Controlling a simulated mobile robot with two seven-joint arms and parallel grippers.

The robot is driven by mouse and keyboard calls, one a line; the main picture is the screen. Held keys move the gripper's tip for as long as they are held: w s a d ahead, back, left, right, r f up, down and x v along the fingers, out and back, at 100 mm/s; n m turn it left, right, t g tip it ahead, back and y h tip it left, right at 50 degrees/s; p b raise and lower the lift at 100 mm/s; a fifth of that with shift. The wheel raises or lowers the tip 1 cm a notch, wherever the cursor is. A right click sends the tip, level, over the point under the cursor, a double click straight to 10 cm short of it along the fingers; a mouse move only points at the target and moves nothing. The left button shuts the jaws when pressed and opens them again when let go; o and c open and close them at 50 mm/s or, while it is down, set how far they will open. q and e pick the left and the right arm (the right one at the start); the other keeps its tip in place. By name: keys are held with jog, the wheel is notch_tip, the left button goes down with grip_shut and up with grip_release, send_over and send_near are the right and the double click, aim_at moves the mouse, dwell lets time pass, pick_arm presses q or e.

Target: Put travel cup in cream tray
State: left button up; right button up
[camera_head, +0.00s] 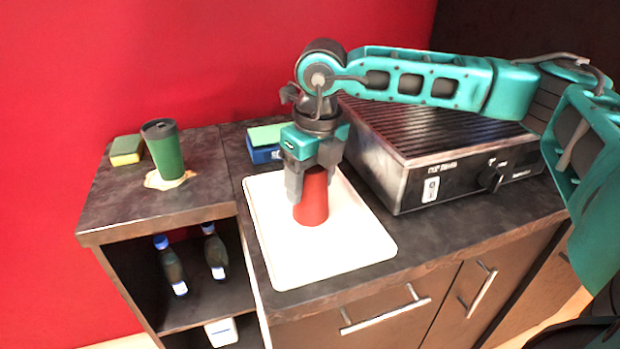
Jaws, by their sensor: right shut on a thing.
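A green travel cup (167,155) with a dark lid stands upright on the left counter, on a pale spill-like patch. The cream tray (275,258) lies flat on the middle counter. My right gripper (311,190) points down over the tray and is shut on a red cup (312,207). The red cup is narrower at the top and wider at the bottom. Its upper part is partly hidden by the fingers. Its lower end is at or just above the tray; I cannot tell whether it touches. My left gripper is not in view.
A grill-like appliance (445,185) stands right of the tray. A blue box with a green top (264,150) sits behind the tray, and a yellow-green sponge (126,150) is at far left. Bottles (172,268) stand on the shelf below. The tray's front is clear.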

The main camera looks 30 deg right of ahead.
jog(key=shift+f, duration=0.15)
jog(key=o, duration=1.1)
jog(key=shift+o, duration=0.2)
jog(key=shift+r, duration=0.4)
jog(key=r, duration=0.4)
jog(key=s+r, duration=0.1)
jog(key=r, duration=0.6)
jog(key=shift+s+d+r+p, duration=0.1)
jog(key=shift+s+r+p, duration=0.1)
jog(key=shift+r+p, duration=0.15)
jog(key=shift+f, duration=0.1)
